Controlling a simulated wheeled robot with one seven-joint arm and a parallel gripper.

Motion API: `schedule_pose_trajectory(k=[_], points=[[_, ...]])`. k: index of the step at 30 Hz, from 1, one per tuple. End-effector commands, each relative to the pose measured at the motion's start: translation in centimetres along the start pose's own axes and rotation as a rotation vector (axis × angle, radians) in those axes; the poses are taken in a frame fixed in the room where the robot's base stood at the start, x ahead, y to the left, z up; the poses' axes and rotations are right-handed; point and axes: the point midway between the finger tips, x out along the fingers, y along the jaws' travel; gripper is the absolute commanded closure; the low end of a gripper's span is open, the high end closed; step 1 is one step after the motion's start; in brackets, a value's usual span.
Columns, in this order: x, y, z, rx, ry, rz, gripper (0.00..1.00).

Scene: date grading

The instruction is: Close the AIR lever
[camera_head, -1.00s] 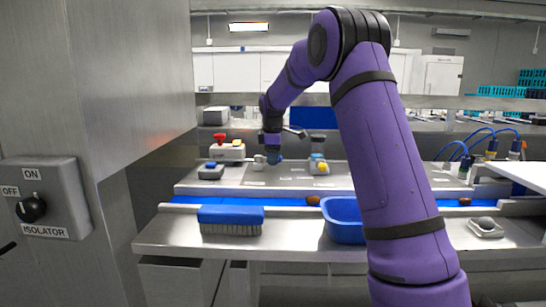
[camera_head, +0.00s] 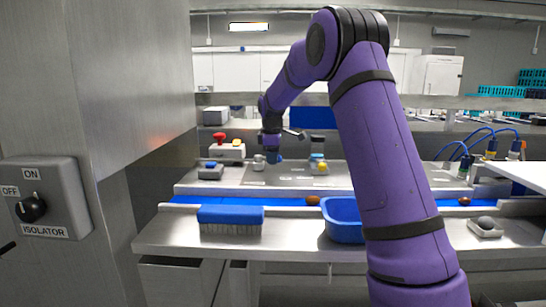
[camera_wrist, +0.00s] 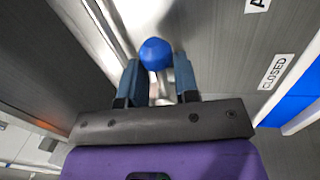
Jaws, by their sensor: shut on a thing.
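The AIR lever shows in the wrist view as a round blue knob (camera_wrist: 155,52) on a metallic stem. My gripper (camera_wrist: 158,72) has its two blue-grey fingers on either side of the knob and stem, shut on the lever. A CLOSED label (camera_wrist: 275,72) lies on the panel to the right. Another label (camera_wrist: 257,5), cut off after its first letter A, is at the top edge. In the head view my gripper (camera_head: 272,158) is low over the back panel, and the lever is too small and covered to make out.
A pale grey post (camera_head: 259,163) stands just left of my gripper. A box with a red button (camera_head: 228,149) is further left, and a yellow-knobbed unit (camera_head: 319,167) to the right. A blue-backed brush (camera_head: 231,215) and blue tub (camera_head: 342,222) are in front.

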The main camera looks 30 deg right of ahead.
Motion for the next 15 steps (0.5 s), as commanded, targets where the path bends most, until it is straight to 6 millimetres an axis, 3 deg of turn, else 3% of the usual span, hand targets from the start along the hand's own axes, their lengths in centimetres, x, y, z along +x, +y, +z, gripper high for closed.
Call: schedule_pose_trajectory(k=[15], points=[[-0.5, -2.1, -0.7, 0.413, -0.082, 0.002, 1.00]])
